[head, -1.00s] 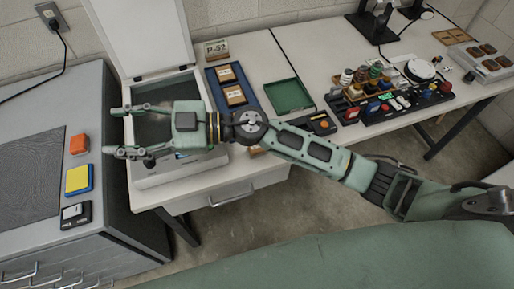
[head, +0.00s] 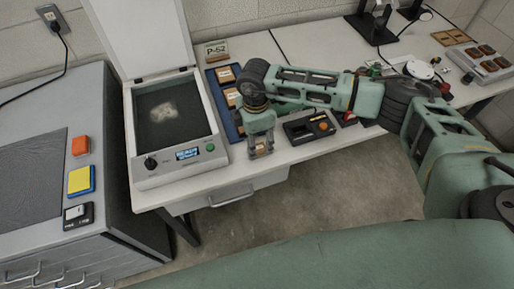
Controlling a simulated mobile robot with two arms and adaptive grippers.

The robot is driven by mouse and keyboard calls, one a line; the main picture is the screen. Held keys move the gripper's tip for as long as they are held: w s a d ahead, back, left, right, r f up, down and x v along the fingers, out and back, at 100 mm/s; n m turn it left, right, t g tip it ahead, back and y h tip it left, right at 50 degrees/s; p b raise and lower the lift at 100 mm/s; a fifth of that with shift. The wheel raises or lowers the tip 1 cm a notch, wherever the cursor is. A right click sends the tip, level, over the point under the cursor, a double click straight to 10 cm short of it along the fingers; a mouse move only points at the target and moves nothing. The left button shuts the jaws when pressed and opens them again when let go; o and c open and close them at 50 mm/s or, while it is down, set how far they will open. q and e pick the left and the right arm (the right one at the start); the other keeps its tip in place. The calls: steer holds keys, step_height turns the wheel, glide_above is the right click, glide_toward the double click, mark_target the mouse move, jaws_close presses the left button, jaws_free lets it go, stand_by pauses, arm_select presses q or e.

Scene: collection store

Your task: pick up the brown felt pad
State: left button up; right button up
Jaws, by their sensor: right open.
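My right gripper (head: 262,149) points down over the front edge of the white table, right of the scanner-like box. Its fingers are open, one on each side of a small brown piece (head: 262,148) that looks like the brown felt pad. The piece lies at the table's front edge and is partly covered by the gripper. I cannot tell whether the fingers touch it. My left gripper is not in view.
The open-lidded box (head: 180,169) with a dark bed and a pale shape stands left of the gripper. A blue tray (head: 211,79) with labelled brown pieces lies behind. A grey cabinet (head: 115,190) stands left.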

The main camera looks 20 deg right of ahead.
mark_target(257, 150)
steer(key=shift+s+f, duration=0.1)
steer(key=shift+f, duration=1.7)
steer(key=c, duration=1.1)
